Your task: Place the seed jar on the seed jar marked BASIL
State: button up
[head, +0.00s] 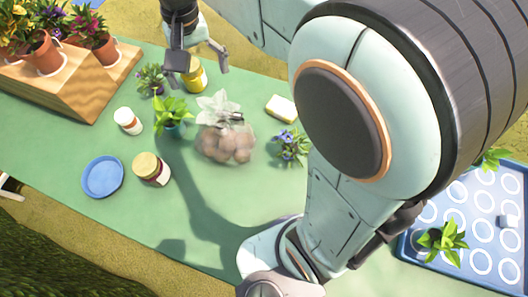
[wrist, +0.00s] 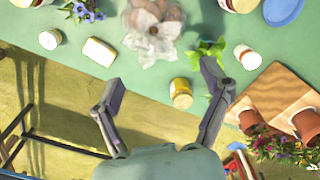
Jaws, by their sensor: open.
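Several jars stand on the green table; no label is readable, so I cannot tell which is marked BASIL. A yellow jar (head: 194,76) is below my gripper (head: 201,66); it also shows in the wrist view (wrist: 181,93), between and below the fingers (wrist: 163,78). My gripper is open and empty. A larger tan-lidded jar (head: 150,169) with a dark label stands near the blue plate. A small white jar (head: 128,120) with a dark band stands behind it. Another pale-topped jar (wrist: 50,38) is at the left of the wrist view.
A wooden stepped stand (head: 95,80) with potted flowers is at the back left. A bag of bulbs (head: 225,143), potted plants (head: 172,114) and a pale block (head: 281,108) stand mid-table. A blue plate (head: 103,177) is front left, a blue tray (head: 410,245) right. My arm hides part of the table.

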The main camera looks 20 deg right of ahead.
jog(key=s+d+f, duration=0.2)
jog(key=s, duration=0.7)
jog(key=s+d+f+n, duration=0.1)
jog(key=s+d+f, duration=0.1)
jog(key=s, duration=0.7)
jog(key=shift+f+n+y, duration=0.3)
jog(key=shift+f, duration=0.4)
